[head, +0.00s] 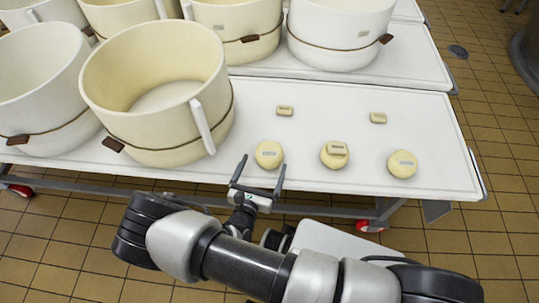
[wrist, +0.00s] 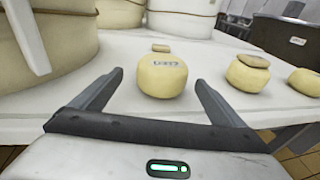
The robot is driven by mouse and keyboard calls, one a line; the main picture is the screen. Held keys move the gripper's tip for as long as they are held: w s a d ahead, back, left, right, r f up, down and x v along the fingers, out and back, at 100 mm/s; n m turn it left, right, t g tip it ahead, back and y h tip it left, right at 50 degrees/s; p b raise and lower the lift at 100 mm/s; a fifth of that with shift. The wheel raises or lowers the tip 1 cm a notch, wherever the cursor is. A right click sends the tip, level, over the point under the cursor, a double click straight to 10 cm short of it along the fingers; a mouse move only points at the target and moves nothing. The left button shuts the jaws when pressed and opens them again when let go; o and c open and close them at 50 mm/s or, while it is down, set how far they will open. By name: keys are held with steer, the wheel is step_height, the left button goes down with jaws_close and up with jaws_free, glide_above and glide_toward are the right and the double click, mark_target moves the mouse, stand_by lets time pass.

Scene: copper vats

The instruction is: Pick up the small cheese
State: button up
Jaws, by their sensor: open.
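Three round yellow cheeses stand in a row near the table's front edge: left (head: 269,155), middle (head: 334,162), right (head: 402,164). My gripper (head: 260,170) is open and empty, just in front of the left round cheese. In the wrist view this cheese (wrist: 162,80) shows between and beyond the fingers, with the back block (wrist: 160,47) behind it.
The white table (head: 310,185) has bare room around the cheeses. A large cream vat (head: 165,95) with a pale handle stands close to the left of my gripper, beside a white vat (head: 40,95). More vats stand on another table behind.

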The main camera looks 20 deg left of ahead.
mark_target(269, 153)
steer(key=shift+w+a+f+b, duration=0.1)
steer(key=shift+w+b, duration=0.1)
steer(key=shift+w, duration=0.8)
steer(key=shift+w+d+f+b, duration=0.1)
steer(key=shift+w+f+b, duration=0.1)
steer(key=shift+w, duration=0.85)
steer(key=shift+w+a+f+b, duration=0.1)
steer(key=shift+w+b, duration=0.1)
steer(key=shift+w, duration=0.8)
steer(key=shift+r, duration=0.15)
steer(key=c, duration=1.4)
step_height(269, 153, up, 10)
steer(key=p, duration=0.3)
steer(key=shift+c, duration=0.2)
